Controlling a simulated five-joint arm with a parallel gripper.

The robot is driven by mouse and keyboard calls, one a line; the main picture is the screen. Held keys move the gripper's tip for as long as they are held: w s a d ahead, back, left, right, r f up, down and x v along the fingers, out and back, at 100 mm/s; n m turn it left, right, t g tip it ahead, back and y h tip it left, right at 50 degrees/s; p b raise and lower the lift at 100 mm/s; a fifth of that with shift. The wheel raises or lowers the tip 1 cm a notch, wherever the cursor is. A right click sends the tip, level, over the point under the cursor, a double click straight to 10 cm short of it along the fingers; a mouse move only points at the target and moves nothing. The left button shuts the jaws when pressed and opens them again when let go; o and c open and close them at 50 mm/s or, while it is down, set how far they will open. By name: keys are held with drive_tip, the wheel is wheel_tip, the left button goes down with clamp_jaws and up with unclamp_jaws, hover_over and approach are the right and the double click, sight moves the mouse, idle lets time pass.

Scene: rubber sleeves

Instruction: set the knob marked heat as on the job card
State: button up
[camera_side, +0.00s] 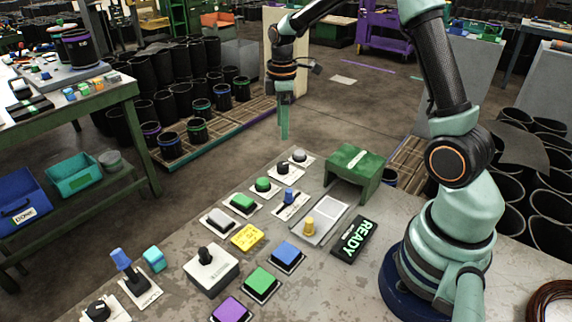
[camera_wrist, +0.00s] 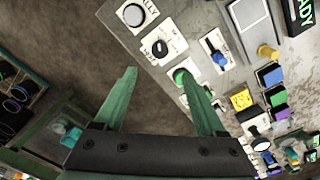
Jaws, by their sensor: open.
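A black knob (camera_side: 282,168) sits on a white plate near the far edge of the bench; it also shows in the wrist view (camera_wrist: 159,47). Another black knob (camera_side: 98,311) is at the near left corner. I cannot read the word heat on either plate. A yellow card (camera_side: 247,237) with small dark marks lies mid-bench and may be the job card; its marks are too small to read. My gripper (camera_side: 284,122) is open and empty, pointing down, above and beyond the bench's far edge. In the wrist view its two green fingers (camera_wrist: 158,73) stand apart.
Close to the far knob are a grey round button (camera_side: 299,155), a green round button (camera_side: 263,185) and a blue switch (camera_side: 288,196). A green box-like stand (camera_side: 355,168) and a READY sign (camera_side: 353,239) are to the right.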

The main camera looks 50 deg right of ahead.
sight(283, 164)
wheel_tip(283, 164, down, 12)
drive_tip(key=shift+f, duration=0.15)
idle(0.4)
clamp_jaws()
